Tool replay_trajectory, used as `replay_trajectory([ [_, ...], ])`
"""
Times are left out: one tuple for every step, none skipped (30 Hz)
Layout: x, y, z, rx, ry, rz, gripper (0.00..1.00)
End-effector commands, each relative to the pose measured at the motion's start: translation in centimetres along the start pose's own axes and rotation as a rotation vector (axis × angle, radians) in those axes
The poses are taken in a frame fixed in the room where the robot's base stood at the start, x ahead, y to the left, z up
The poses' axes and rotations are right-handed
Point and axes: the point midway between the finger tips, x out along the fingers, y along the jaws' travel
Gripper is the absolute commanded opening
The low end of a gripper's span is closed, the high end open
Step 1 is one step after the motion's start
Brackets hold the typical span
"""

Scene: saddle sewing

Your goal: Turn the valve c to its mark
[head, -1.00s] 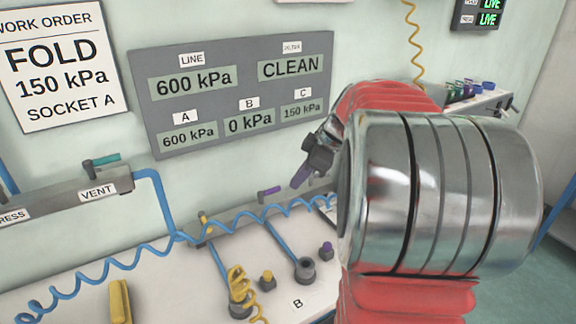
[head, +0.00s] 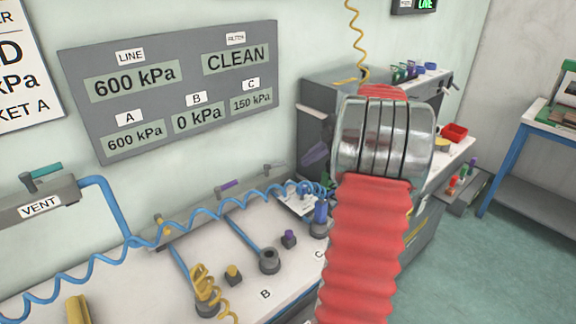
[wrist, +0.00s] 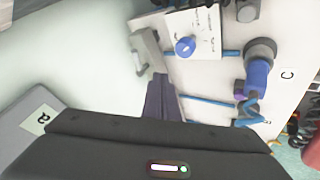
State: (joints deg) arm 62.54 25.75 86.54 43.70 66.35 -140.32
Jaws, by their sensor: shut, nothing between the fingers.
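The wall panel (head: 170,92) reads 150 kPa under C, 0 kPa under B and 600 kPa under A. In the wrist view, a grey lever (wrist: 144,48) stands on the bench edge, just beyond my gripper (wrist: 158,82); it seems to be valve c, though I see no label on it. The dark purple fingers are shut and empty, their tips close to the lever's near end; I cannot tell whether they touch. My gripper (head: 312,158) is partly behind my arm in the head view. The mark for the valve cannot be made out.
A white card with a blue knob (wrist: 185,46) lies beside the lever. A blue plug (wrist: 257,75) stands in the socket by label C. A coiled blue hose (head: 200,222) runs along the bench. Yellow (head: 160,221) and purple (head: 228,187) levers are farther left.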

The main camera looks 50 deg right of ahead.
Motion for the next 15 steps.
replay_trajectory([
  [0.1, 0.0, 0.0, 0.000, 0.000, -0.001, 0.00],
  [0.3, 0.0, 0.0, 0.000, 0.001, -0.001, 0.00],
  [0.5, 0.0, 0.0, 0.000, 0.001, -0.001, 0.00],
  [0.7, 0.0, 0.0, 0.000, 0.001, -0.001, 0.00],
  [0.9, 0.0, -0.1, 0.001, 0.002, -0.002, 0.00],
  [1.3, -0.1, -0.1, 0.001, 0.002, -0.002, 0.00],
  [1.6, -0.1, 0.0, 0.001, 0.002, -0.002, 0.00],
  [2.0, -0.1, 0.0, 0.001, 0.002, -0.002, 0.00],
  [2.5, -0.1, 0.0, 0.001, 0.002, -0.003, 0.00],
  [3.0, -0.1, 0.0, 0.001, 0.002, -0.004, 0.00],
  [3.4, -0.1, -0.1, 0.001, 0.002, -0.004, 0.00],
  [4.0, -0.1, -0.1, 0.001, 0.001, -0.004, 0.00],
  [4.5, -0.1, 0.0, 0.001, 0.001, -0.004, 0.00],
  [4.9, -0.1, 0.0, 0.001, 0.002, -0.004, 0.00],
  [5.6, -0.1, 0.0, 0.002, 0.002, -0.003, 0.00],
])
